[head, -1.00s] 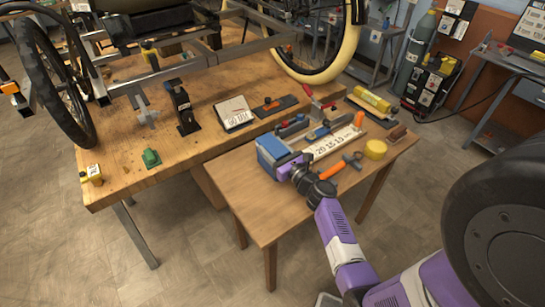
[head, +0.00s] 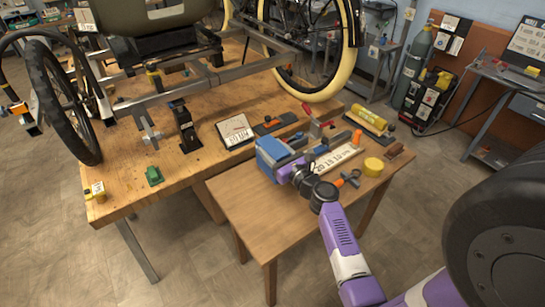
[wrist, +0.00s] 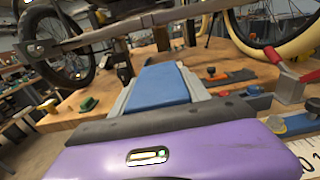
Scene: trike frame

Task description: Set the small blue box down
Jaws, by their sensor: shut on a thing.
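The small blue box (head: 270,151) is at the left back part of the small wooden table (head: 250,215) in the head view, at the end of my purple gripper (head: 280,160). In the wrist view, the box's blue face (wrist: 163,84) lies between the grey fingers of my gripper (wrist: 163,92), which is shut on it. The box's underside is hidden, so I cannot tell whether it touches the tabletop or hangs just above it.
The large workbench (head: 115,205) adjoins behind and left, bearing the trike frame (head: 190,80), a green block (head: 154,176) and a meter (head: 235,131). A yellow tape roll (head: 373,166) and several tools crowd the table's right side. The table's front is bare.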

